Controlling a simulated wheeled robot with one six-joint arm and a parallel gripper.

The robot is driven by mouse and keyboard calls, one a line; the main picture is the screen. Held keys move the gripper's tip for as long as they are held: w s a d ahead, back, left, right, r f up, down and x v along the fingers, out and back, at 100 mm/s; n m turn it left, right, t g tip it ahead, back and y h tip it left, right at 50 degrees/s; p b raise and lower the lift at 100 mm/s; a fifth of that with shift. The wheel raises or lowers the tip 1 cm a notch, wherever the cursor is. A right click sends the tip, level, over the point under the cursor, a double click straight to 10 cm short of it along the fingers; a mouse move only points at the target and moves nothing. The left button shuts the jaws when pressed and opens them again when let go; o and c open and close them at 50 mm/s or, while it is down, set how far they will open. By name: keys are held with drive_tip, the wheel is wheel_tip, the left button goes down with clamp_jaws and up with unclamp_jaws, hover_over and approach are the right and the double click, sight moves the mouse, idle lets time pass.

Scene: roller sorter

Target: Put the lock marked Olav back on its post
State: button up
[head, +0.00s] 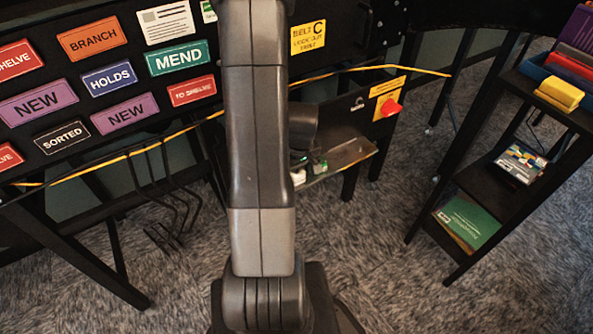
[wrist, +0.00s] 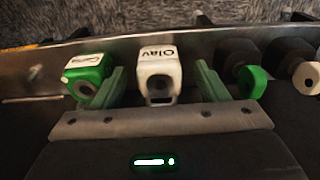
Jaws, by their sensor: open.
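The lock marked Olav (wrist: 158,78), white with a dark opening in its front, sits on a metal ledge in the wrist view. My gripper (wrist: 161,70) is open, with one pale green finger on each side of this lock. Gaps show between the lock and both fingers, so it is not clamped. A green lock with a white label (wrist: 86,76) is just left of the left finger; its name is hard to read. Dark round posts (wrist: 236,58) stand to the right. Which post belongs to Olav cannot be told. In the head view my arm hides most of this spot.
A green round piece (wrist: 253,82) and a white one (wrist: 306,78) are at the right posts. In the head view, the metal ledge (head: 345,157) is below a red button (head: 391,108). A yellow cord (head: 120,156) crosses the frame. A dark shelf (head: 484,200) stands right.

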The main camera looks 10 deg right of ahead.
wheel_tip(320, 180, up, 14)
drive_tip(key=s+p, duration=0.1)
drive_tip(key=p, duration=0.1)
drive_tip(key=shift+s+d+p, duration=0.3)
drive_tip(key=shift+p, duration=0.1)
drive_tip(key=shift+f, duration=0.15)
drive_tip(key=f+b, duration=0.1)
drive_tip(key=f, duration=0.3)
drive_tip(key=w+f+b, duration=0.1)
drive_tip(key=f, duration=0.4)
drive_tip(key=f+b, duration=0.1)
drive_tip(key=f, duration=0.3)
drive_tip(key=shift+w+a+f, duration=0.3)
drive_tip(key=shift+f, duration=0.05)
drive_tip(key=shift+r, duration=0.1)
